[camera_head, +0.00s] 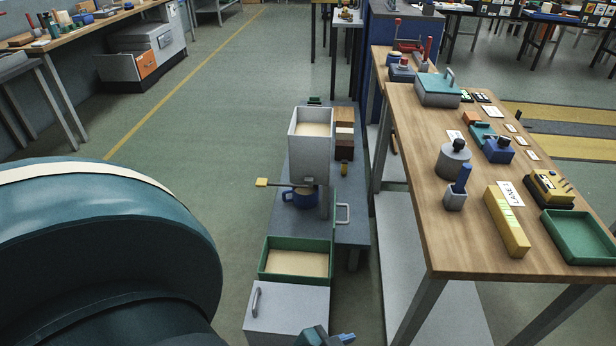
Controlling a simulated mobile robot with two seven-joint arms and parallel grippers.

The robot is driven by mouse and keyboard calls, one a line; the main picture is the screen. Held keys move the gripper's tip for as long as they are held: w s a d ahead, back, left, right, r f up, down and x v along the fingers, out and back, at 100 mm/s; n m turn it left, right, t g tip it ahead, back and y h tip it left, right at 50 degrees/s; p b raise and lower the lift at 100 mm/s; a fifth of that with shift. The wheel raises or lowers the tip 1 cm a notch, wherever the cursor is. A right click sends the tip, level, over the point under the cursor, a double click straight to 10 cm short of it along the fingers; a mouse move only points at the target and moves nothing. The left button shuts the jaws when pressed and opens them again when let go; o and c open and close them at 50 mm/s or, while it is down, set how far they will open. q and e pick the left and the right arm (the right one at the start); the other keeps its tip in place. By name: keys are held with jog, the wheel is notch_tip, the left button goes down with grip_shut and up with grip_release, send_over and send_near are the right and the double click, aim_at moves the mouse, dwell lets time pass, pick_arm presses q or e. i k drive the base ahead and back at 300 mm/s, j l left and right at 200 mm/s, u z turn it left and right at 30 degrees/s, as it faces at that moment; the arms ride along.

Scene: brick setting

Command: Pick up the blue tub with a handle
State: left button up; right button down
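A blue tub with a side handle (302,198) stands on a low grey bench (346,230). It is under a grey hopper (311,153) filled with pale material. The hopper's spout and a lever with a yellow end (263,183) are just above the tub and partly cover its top. A large teal part of my own arm fills the lower left and shows no fingers. Neither gripper can be made out. A small teal and blue part (322,337) is cut off by the bottom edge, and I cannot tell what it is.
A green tray (262,272) of pale material and a grey box with a handle (287,312) are in front of the tub. A wooden table (440,235) with blocks and trays stands to the right. The floor left of the bench is clear.

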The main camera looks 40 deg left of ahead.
aim_at(303, 199)
jog(key=i+l+u, duration=0.15)
jog(key=u, duration=0.25)
jog(key=i+l+u, duration=0.1)
jog(key=l+u, duration=0.15)
jog(key=u, duration=0.2)
jog(key=i+l+u, duration=0.1)
jog(key=l+u, duration=0.15)
jog(key=u, duration=0.15)
jog(key=l+u, duration=0.25)
jog(key=i+l+u, duration=0.1)
jog(key=l+u, duration=0.15)
